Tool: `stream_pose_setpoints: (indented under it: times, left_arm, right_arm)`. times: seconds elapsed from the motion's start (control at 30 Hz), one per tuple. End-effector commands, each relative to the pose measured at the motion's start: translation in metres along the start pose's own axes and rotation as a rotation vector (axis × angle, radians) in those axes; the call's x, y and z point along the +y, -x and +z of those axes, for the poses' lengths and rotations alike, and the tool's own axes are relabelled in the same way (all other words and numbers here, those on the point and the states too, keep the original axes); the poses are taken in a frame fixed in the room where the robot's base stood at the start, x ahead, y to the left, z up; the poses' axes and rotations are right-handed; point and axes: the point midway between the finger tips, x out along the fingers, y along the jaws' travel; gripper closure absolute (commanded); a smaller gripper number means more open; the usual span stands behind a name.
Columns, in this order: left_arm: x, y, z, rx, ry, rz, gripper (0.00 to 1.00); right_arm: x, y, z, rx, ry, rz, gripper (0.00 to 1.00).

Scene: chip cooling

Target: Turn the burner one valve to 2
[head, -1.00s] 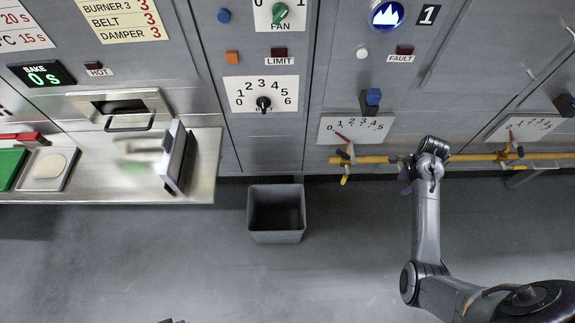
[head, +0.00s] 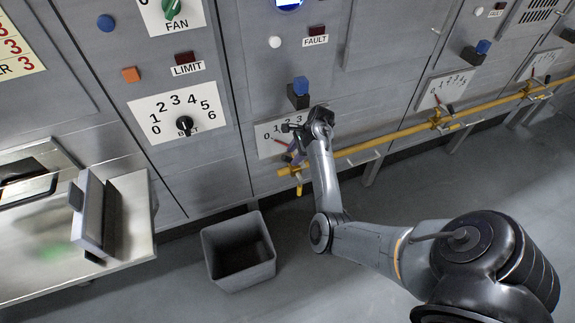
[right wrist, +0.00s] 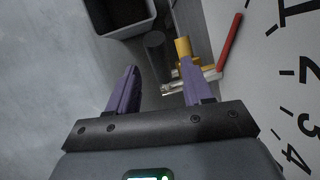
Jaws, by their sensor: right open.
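The burner one valve (head: 299,172) sits at the left end of a yellow pipe, under a white dial plate (head: 265,145) with a red pointer. The pointer (right wrist: 231,41) lies on the low-number side in the right wrist view; its exact reading is unclear. My right gripper (head: 297,148) is at the valve, in front of the plate, and partly covers it. In the right wrist view my right gripper (right wrist: 158,88) is open with two purple fingers. The valve's silver handle (right wrist: 178,88) is close to the right finger; I cannot tell whether they touch. My left gripper is out of view.
A grey bin (head: 238,250) stands on the floor left of my right arm. A blue knob (head: 301,86) juts out above the plate. The yellow pipe (head: 400,135) runs right past other valves. A metal shelf (head: 130,225) sticks out at the left.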

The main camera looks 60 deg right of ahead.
Motion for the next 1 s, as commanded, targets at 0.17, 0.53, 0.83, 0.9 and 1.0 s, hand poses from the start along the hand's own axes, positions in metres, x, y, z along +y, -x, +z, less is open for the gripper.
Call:
stream_pose_setpoints:
  times: [0.17,0.53,0.83,0.9,1.0]
  left_arm:
    - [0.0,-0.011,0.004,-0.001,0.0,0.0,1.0]
    - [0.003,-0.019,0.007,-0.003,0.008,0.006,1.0]
    - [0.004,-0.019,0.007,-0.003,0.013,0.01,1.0]
    - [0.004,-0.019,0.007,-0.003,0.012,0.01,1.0]
    - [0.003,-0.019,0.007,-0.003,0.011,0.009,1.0]
  right_arm:
    - [0.001,-0.032,0.0,-0.001,0.0,0.001,0.49]
    - [0.0,-0.061,0.0,0.0,0.0,0.0,0.49]
    - [0.0,-0.062,0.001,0.0,0.0,-0.001,0.49]
    - [0.0,-0.062,0.001,0.0,0.0,0.0,0.59]
    - [0.0,-0.062,0.0,0.0,0.001,0.0,0.74]
